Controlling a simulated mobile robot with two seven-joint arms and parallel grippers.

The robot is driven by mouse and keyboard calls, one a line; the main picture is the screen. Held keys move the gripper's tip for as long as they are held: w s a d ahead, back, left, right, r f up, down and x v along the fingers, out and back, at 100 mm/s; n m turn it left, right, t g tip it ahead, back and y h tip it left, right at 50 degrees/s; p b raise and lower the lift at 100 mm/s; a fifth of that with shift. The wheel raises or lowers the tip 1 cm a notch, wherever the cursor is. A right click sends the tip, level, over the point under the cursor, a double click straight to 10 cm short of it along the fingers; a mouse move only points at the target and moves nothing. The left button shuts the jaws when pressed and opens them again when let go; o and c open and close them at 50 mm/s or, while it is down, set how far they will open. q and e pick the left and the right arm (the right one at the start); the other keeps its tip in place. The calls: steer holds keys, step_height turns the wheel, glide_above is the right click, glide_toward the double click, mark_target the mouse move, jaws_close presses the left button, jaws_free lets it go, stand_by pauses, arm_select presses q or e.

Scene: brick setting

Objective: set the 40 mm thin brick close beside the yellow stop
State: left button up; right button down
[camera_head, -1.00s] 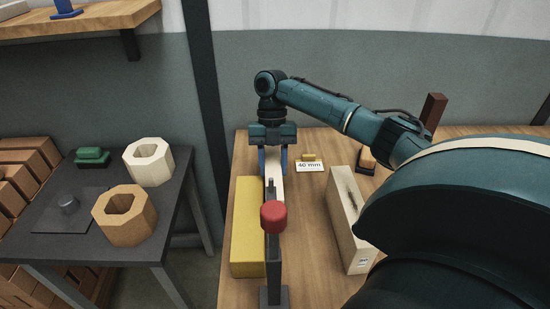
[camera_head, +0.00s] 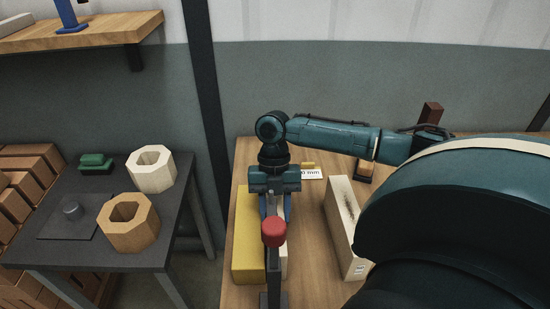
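The thin cream brick (camera_head: 283,261) lies lengthwise just right of the long yellow stop (camera_head: 246,245), partly hidden behind a dark post with a red knob. My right gripper (camera_head: 275,208) points down with its blue fingers on either side of the brick's far part, and it appears shut on it. The contact is partly hidden by the knob. I cannot tell whether the brick touches the stop or the table. My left gripper is not in view.
The red knob (camera_head: 274,232) on its dark post stands in front. A pale marked block (camera_head: 345,228) lies to the right, with a partly hidden label card (camera_head: 312,173) behind. A dark side table (camera_head: 180,225) holds two hollow hexagonal blocks.

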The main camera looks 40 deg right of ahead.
steer(key=c, duration=0.9)
jaws_free()
steer(key=b+v, duration=0.1)
steer(key=v, duration=1.1)
steer(key=shift+a, duration=0.1)
steer(key=shift+s, duration=0.15)
